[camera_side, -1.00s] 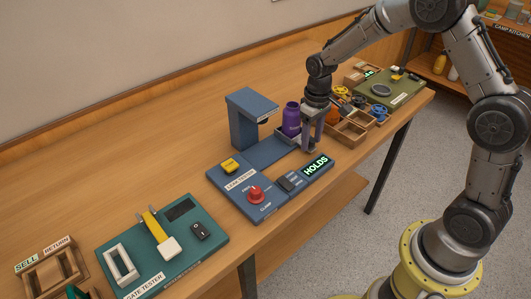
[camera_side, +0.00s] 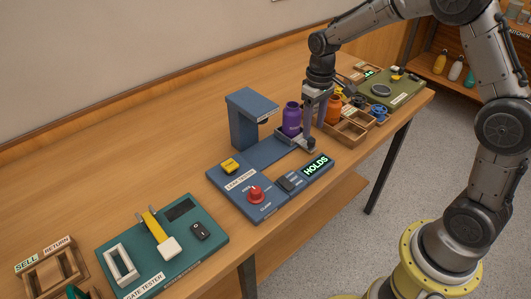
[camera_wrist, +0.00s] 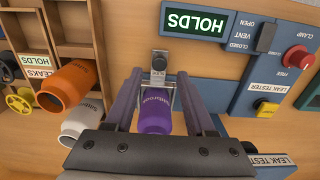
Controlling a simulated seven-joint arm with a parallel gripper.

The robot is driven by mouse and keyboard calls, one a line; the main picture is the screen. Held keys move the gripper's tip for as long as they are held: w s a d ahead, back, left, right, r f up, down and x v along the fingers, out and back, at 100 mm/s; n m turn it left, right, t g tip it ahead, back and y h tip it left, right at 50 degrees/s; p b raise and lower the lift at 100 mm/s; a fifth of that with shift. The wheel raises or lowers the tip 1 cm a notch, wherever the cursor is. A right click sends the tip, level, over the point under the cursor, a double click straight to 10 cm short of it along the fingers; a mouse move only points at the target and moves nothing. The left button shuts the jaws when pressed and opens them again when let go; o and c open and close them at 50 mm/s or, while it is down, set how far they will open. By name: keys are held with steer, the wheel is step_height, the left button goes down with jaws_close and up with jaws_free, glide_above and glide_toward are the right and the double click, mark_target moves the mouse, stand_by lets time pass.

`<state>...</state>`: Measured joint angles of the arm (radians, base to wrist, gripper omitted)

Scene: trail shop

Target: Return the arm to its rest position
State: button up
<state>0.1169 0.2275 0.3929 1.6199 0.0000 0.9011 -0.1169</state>
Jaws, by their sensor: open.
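In the side view the purple bottle (camera_side: 291,120) stands upright at the tester, just left of the fingers. Whether a finger touches it is unclear. The tester's display (camera_side: 316,165) reads HOLDS.
An orange bottle (camera_side: 333,108) is close to the right of my gripper, near wooden trays (camera_side: 348,132). A white bottle (camera_wrist: 82,122) lies near it in the wrist view. A teal gate tester (camera_side: 185,262) is at the front left. The table's back left is clear.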

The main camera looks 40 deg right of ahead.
steer(key=shift+r, duration=0.25)
steer(key=s+a+r+t, duration=0.2)
steer(key=s+r, duration=0.2)
steer(key=r, duration=0.4)
steer(key=s+a+r+t, duration=0.1)
steer(key=s+r+t, duration=0.1)
steer(key=s+r, duration=0.45)
steer(key=s+a+f+t, duration=0.1)
steer(key=s+a, duration=0.1)
steer(key=s, duration=1.2)
steer(key=shift+s+f+t, duration=0.2)
steer(key=shift+s+t, duration=0.1)
